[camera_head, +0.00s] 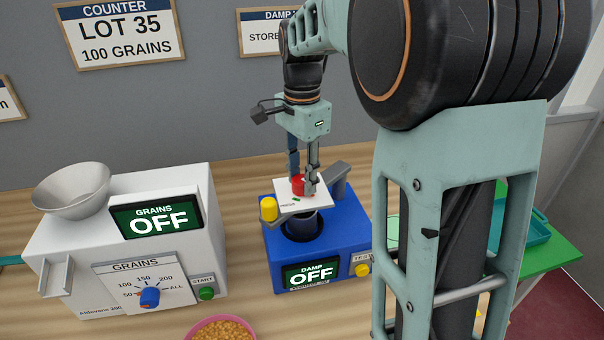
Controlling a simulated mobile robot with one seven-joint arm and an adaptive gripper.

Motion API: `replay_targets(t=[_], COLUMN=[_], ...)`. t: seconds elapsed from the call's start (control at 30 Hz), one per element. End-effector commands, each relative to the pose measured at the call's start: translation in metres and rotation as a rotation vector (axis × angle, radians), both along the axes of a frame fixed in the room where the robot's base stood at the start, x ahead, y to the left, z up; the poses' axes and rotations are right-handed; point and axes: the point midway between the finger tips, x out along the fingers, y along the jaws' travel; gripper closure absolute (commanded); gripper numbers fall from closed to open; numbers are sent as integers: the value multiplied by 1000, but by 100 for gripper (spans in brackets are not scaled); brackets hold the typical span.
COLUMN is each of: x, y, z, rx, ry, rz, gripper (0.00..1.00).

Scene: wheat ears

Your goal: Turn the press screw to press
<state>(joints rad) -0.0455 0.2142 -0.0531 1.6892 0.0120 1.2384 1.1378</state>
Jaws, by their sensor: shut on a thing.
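The red press screw (297,185) stands on that plate. My gripper (304,180) points down from above and is shut on the red press screw, with a finger on each side. The fingers hide part of the screw. A yellow knob (269,209) sits at the plate's left side, and a yellow button (362,269) is beside the "TEST" label.
A white grain counter (75,240) with a bowl (72,190) on top stands at the left, its display reading "GRAINS OFF". A pink bowl of grain (221,329) is at the front. My arm hides much of the right side, including part of a green tray (535,232).

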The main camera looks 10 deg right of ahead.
Motion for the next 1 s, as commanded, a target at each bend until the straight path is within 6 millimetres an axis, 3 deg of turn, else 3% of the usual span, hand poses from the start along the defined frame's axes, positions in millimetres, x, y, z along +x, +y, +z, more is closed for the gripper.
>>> replay_targets(t=[1.0], x=[-1], y=[0], z=[1], rx=[0], ry=[0], rz=[-964], gripper=[94])
